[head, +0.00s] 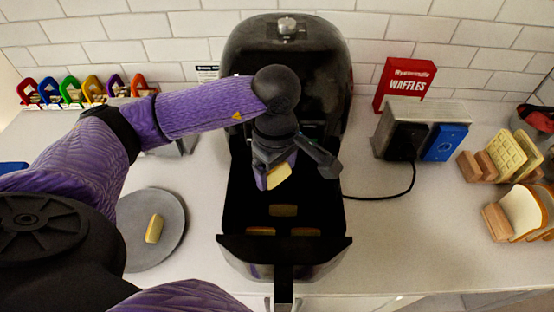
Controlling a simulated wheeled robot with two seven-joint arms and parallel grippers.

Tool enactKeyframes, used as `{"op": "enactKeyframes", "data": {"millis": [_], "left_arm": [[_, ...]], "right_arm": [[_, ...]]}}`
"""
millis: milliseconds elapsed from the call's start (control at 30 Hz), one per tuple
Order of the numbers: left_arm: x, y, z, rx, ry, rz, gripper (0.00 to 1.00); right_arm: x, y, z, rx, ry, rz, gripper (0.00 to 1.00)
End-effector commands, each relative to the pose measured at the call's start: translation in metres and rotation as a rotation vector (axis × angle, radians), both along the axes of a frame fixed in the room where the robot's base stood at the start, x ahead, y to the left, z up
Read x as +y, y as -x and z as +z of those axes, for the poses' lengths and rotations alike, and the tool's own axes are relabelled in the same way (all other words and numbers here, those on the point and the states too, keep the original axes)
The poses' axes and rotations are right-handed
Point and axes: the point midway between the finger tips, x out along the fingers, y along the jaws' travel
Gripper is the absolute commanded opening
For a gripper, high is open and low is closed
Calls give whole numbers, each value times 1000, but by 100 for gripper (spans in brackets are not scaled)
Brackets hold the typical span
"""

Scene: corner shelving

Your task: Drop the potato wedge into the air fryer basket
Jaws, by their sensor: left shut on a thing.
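My left gripper (275,178) is shut on a pale yellow potato wedge (279,175) and holds it over the open air fryer basket (240,205). The basket is black and pulled out from the black air fryer (325,65), with its handle toward me. Several other wedges lie inside the basket, one in the middle (283,210) and others near the front wall (260,231). Another wedge (154,228) lies on a grey round plate (172,206) left of the basket. My right gripper is not in view.
A toaster (398,125) with a cord stands to the right, by a red waffles box (405,82). Waffles (507,153) and bread slices (523,212) stand in wooden racks at the far right. Several coloured clips line the back left. The counter right of the basket is mostly clear.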

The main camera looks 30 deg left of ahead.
Motion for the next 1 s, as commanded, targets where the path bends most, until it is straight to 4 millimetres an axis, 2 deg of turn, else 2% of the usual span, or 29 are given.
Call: {"op": "enactKeyframes", "data": {"millis": [200,233,267,467,567,800,900,1000], "left_arm": [[0,0,0,-1,0,1,31],[0,0,0,-1,0,1,93],[0,0,0,-1,0,1,99],[0,0,0,-1,0,1,100],[0,-1,8,-4,0,2,100],[0,-1,69,-7,1,1,100],[0,-1,87,-5,1,1,100],[0,-1,97,-3,1,1,100]], "right_arm": [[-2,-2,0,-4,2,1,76],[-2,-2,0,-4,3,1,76],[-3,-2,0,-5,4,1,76],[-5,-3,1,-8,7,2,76],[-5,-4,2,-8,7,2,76],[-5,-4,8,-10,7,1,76],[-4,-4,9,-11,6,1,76],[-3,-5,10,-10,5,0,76]]}}
